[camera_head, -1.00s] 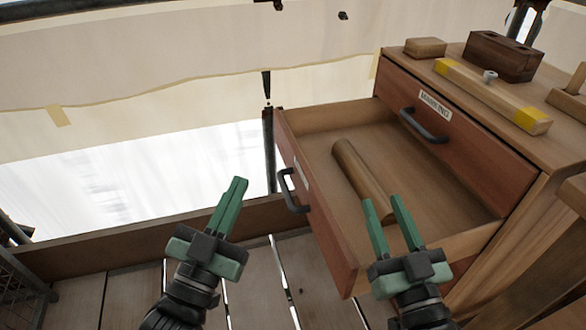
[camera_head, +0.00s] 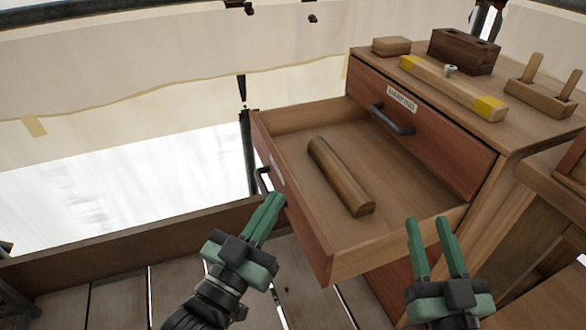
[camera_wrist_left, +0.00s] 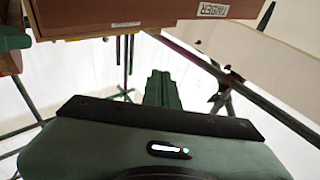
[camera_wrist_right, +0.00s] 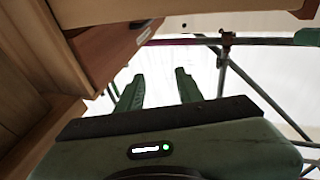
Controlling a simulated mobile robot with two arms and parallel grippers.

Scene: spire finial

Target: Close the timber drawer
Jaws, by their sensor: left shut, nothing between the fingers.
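The timber drawer (camera_head: 293,205) stands pulled out of the wooden cabinet, its red-brown front facing left, with a dark handle (camera_head: 263,181). A rounded wooden block (camera_head: 340,176) lies inside it. My left gripper (camera_head: 276,199) is shut and empty, its tips overlapping the drawer front near the handle; I cannot tell if they touch.
A shut upper drawer (camera_head: 430,125) with a handle sits above. On the cabinet top lie a spirit-level-like bar (camera_head: 450,88) with yellow ends, a dark block (camera_head: 464,52), a small block (camera_head: 391,46) and a pegged piece (camera_head: 540,98). A low board (camera_head: 130,235) edges the plank floor.

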